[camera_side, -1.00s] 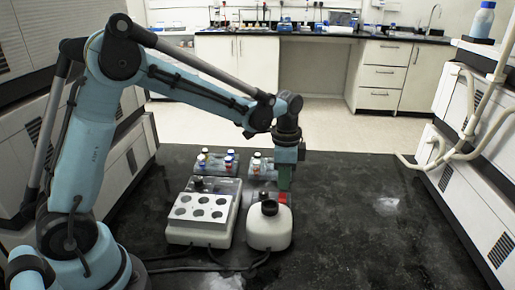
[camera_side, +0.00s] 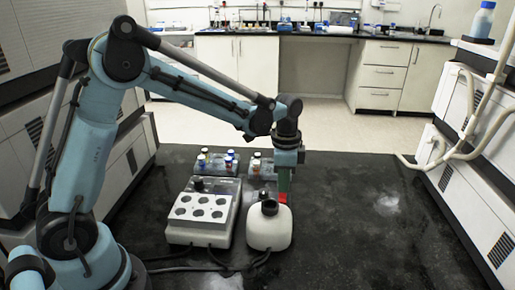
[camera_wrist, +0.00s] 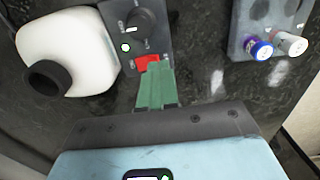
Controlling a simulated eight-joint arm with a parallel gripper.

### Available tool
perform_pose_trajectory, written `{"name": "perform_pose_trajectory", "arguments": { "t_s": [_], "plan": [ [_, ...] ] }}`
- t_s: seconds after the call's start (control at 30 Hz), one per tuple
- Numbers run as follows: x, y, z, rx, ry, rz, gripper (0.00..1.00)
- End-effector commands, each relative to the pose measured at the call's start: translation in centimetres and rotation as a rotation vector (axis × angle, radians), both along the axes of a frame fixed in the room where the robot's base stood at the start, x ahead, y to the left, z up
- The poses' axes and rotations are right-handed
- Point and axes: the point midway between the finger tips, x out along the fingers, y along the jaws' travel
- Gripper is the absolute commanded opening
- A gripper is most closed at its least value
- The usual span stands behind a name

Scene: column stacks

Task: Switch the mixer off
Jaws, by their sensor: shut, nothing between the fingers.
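The mixer (camera_side: 268,232) is a white rounded body with a black cup (camera_side: 269,207) on top. It also shows in the wrist view (camera_wrist: 85,50) at the upper left. Beside it is a grey control panel (camera_wrist: 128,25) with a dark round knob (camera_wrist: 146,20), a small pale light (camera_wrist: 126,47) and a red switch (camera_wrist: 147,62). My gripper (camera_wrist: 154,72) has green fingers that are shut and empty, pointing down at the red switch. The fingertips overlap the near part of the switch; I cannot tell whether they press it. In the side view my gripper (camera_side: 283,197) is just behind the mixer.
A block with several round wells (camera_side: 201,206) stands left of the mixer. Racks with coloured-cap vials (camera_side: 216,161) stand behind; two vials (camera_wrist: 275,45) show at the upper right in the wrist view. Cables lie in front. The black bench (camera_side: 370,220) is clear to the right.

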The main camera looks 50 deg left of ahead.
Motion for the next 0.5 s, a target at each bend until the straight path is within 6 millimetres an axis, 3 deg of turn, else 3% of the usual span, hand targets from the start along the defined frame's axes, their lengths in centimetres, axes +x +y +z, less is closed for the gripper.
{"name": "perform_pose_trajectory", "arguments": {
  "t_s": [0.5],
  "plan": [
    [0.02,0.0,-0.72,0.0,0.0,0.0,0.0]
  ]
}}
